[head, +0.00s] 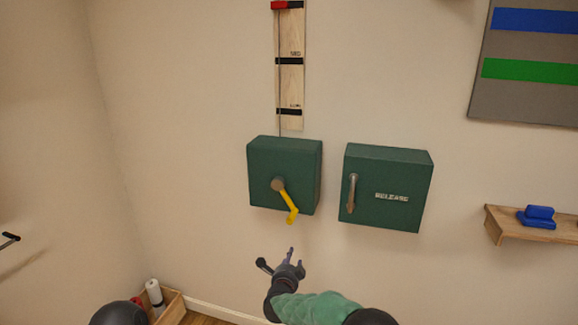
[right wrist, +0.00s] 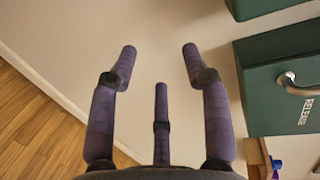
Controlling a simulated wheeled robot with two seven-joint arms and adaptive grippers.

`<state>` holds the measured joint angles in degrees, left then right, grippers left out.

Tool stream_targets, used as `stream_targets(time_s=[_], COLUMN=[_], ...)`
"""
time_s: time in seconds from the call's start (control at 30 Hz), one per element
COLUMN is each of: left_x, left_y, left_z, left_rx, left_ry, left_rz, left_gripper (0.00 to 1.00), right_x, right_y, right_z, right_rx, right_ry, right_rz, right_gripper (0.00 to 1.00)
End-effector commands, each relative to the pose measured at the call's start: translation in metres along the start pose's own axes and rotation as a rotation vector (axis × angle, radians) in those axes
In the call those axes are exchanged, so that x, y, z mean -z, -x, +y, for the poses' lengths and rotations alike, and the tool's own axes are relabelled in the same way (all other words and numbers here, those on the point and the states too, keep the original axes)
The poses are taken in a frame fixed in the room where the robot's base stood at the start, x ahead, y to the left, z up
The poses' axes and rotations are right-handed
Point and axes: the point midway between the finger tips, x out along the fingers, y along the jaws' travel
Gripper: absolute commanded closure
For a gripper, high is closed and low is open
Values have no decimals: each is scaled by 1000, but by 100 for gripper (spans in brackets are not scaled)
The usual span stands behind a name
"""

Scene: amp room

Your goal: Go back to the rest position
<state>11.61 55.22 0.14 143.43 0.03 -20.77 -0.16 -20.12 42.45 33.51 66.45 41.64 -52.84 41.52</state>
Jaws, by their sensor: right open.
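My right gripper (head: 279,259) is in the lower middle of the head view, below the green box with the yellow crank (head: 290,205) and apart from it. In the right wrist view its purple fingers (right wrist: 160,70) are spread open with nothing between them, in front of bare wall. The crank hangs down, tilted a little to the right, on the front of its green box (head: 298,160). My left gripper does not show.
A second green box (head: 385,210) marked RELEASE, with a grey lever (head: 352,192) pointing down, is on the wall to the right. A wooden shelf (head: 495,225) holds a blue object (head: 537,217). A wooden crate (head: 173,308) stands on the floor at lower left.

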Motion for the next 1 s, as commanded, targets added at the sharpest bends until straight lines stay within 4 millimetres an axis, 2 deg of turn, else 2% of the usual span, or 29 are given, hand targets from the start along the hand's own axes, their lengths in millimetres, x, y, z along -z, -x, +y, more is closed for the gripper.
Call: stream_targets(time_s=[0.03,0.17,0.2,0.27,0.3,0.37,0.5,0.57,0.6,0.73,0.9,1.0], left_x=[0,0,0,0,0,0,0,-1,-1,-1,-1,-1], left_y=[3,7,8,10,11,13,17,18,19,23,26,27], left_z=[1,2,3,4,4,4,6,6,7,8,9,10], left_rx=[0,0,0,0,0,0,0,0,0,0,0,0], left_ry=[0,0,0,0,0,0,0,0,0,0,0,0], left_rz=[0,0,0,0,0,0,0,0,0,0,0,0], left_gripper=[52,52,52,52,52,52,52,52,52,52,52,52], right_x=[11,32,39,50,57,68,91,101,107,124,138,143], right_y=[1,17,25,41,54,75,138,169,190,266,353,386], right_z=[32,106,128,162,184,215,278,300,314,347,367,370], right_rx=[-60,-198,-242,-306,-350,-412,-547,-598,-630,-717,-780,-793], right_ry=[86,296,356,442,496,571,720,771,801,879,930,942], right_rz=[-30,-135,-173,-234,-279,-349,-531,-615,-673,-873,-1103,-1193], right_gripper=[52,52,52,52,52,52,52,52,52,52,52,52])
